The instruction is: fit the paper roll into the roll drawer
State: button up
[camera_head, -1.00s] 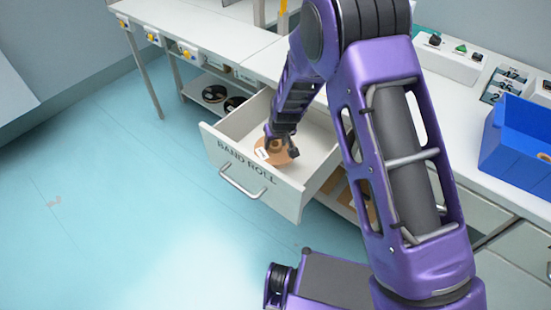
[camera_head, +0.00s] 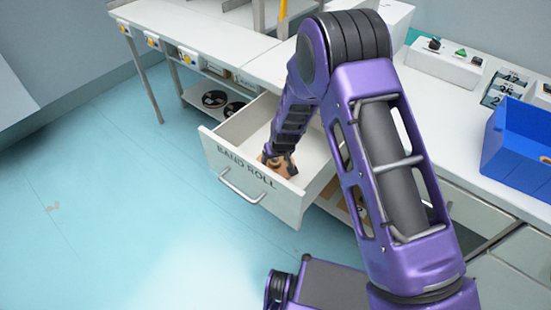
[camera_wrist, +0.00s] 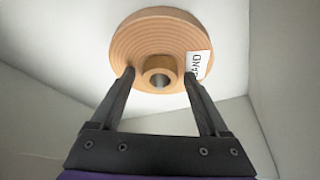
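The roll drawer (camera_head: 232,158), a white drawer marked BAND ROLL, is pulled open with its handle facing the front left. My gripper (camera_head: 279,163) reaches down inside it near the front panel. The paper roll (camera_head: 288,171) is a tan disc, partly hidden by my gripper and the drawer front. In the wrist view the roll (camera_wrist: 150,38) shows its ringed face, a white label and a projecting hollow core (camera_wrist: 160,66). Whether the roll touches the drawer floor is hard to tell.
A blue bin (camera_head: 518,155) stands on the white counter at the right, near a small control box (camera_head: 445,62). Dark reels (camera_head: 215,99) lie on a low shelf behind the drawer. The floor left of the drawer is clear.

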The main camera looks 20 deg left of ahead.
jog(key=shift+r, duration=0.1)
jog(key=shift+s+d+r, duration=0.1)
jog(key=shift+r, duration=0.3)
jog(key=p+v, duration=0.2)
jog(key=v, duration=0.9)
jog(key=shift+r, duration=0.15)
